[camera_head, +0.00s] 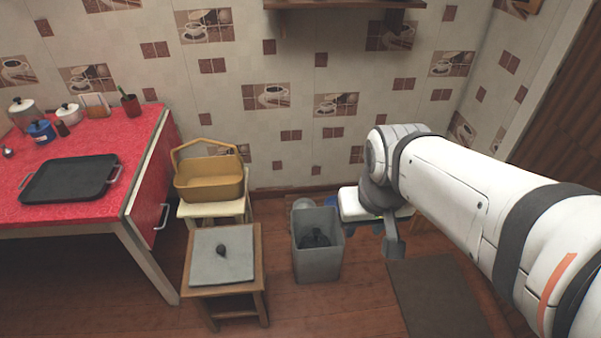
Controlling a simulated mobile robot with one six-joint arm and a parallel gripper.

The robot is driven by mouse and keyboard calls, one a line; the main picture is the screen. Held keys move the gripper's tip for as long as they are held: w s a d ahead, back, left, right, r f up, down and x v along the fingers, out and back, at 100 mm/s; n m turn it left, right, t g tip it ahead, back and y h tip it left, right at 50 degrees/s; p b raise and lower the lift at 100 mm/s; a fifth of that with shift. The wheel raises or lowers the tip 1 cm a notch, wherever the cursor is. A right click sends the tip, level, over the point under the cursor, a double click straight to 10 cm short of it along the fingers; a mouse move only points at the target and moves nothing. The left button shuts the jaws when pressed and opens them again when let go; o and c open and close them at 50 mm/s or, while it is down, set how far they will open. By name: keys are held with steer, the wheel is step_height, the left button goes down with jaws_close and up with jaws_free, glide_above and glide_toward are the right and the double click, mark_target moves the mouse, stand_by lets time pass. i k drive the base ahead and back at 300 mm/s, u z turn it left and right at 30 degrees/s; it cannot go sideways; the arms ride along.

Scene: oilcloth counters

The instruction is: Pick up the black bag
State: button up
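A black, crumpled item that looks like the black bag (318,239) lies inside an open grey bin (317,267) on the floor. The bin's walls hide its lower part. My gripper (393,243) hangs at the end of my arm, to the right of the bin and apart from it. It is seen from the side and small, so whether its fingers are open cannot be told. No held thing shows in it.
A red counter (85,203) carries a black tray (70,178). A dark mat (438,297) lies right.

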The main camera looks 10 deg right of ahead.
mark_target(314, 239)
steer(key=z, duration=0.05)
steer(key=i, duration=1)
steer(key=u, duration=0.05)
